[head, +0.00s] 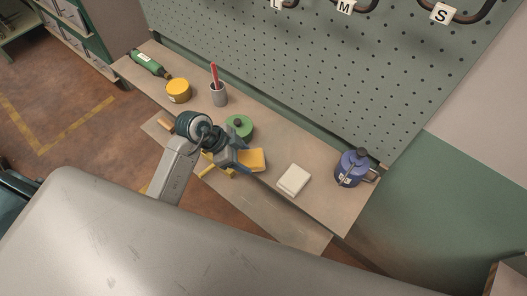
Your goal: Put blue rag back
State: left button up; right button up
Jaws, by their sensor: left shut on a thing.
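My left gripper (232,158) reaches in over the bench's front edge, pointing right and down. It is shut on a blue-grey piece that looks like the blue rag (229,159); the gripper hides much of it. Just right of it is a yellow-orange folded piece (254,159), close by or touching in this view; I cannot tell which. A white folded piece (293,179) lies flat on the bench further right. My right gripper is not in view.
A pegboard (300,70) rises behind. The bench's right front is clear.

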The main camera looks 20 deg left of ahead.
aim_at(261, 149)
pick_arm(q)
jog(key=w+d, duration=0.3)
jog(key=w, duration=0.1)
jog(key=shift+w+d+f, duration=0.2)
jog(key=shift+w+d, duration=0.4)
jog(key=shift+w+d+f, duration=0.1)
notch_tip(261, 149, down, 3)
jog(key=shift+f, duration=0.25)
jog(key=o, duration=0.8)
jog(key=shift+o, duration=0.4)
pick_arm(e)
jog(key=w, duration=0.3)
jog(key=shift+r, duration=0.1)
